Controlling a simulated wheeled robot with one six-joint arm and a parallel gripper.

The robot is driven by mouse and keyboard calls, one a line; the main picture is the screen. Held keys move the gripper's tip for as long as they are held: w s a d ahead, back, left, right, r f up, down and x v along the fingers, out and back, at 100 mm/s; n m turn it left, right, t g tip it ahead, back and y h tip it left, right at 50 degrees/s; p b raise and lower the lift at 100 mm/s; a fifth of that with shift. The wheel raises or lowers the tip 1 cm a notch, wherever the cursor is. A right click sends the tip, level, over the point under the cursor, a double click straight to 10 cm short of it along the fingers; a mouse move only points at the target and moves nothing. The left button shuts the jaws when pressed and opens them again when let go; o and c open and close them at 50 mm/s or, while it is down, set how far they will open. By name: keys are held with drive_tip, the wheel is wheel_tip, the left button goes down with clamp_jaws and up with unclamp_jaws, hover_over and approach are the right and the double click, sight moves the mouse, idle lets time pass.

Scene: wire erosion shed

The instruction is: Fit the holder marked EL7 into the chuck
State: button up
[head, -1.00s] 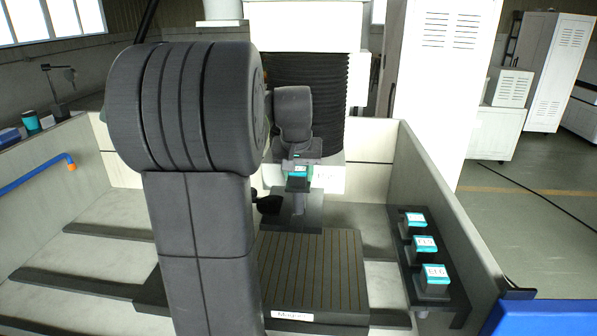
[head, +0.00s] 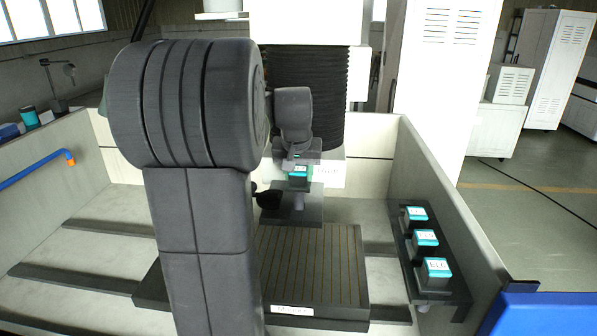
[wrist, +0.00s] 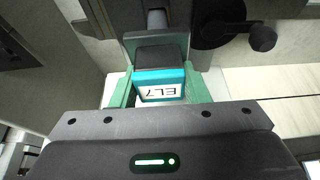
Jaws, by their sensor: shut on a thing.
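The EL7 holder (wrist: 160,84), a dark block with a teal band and white label, is between the green finger pads of my gripper (wrist: 160,92) in the wrist view. The gripper is shut on it. In the head view my gripper (head: 299,168) and the holder (head: 299,178) are below the machine head. A dark grey block, seemingly the chuck (head: 312,204), is just below the holder there. It also shows beyond the holder in the wrist view (wrist: 136,46). I cannot tell whether holder and block touch.
A dark rack (head: 456,297) at the right wall holds several teal-banded holders. A slatted plate (head: 315,265) with a white label lies in the tank's middle. A dark round knob (wrist: 262,38) sits beside the grey block. A blue pipe (head: 35,173) crosses the left wall.

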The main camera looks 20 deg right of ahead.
sight(299, 189)
drive_tip(key=shift+f+b, duration=0.6)
drive_tip(key=shift+f, duration=0.55)
drive_tip(key=shift+f+b, duration=1)
drive_tip(key=shift+f, duration=0.55)
drive_tip(key=shift+f, duration=0.25)
drive_tip(key=o, duration=1.4)
drive_tip(key=shift+c, duration=0.2)
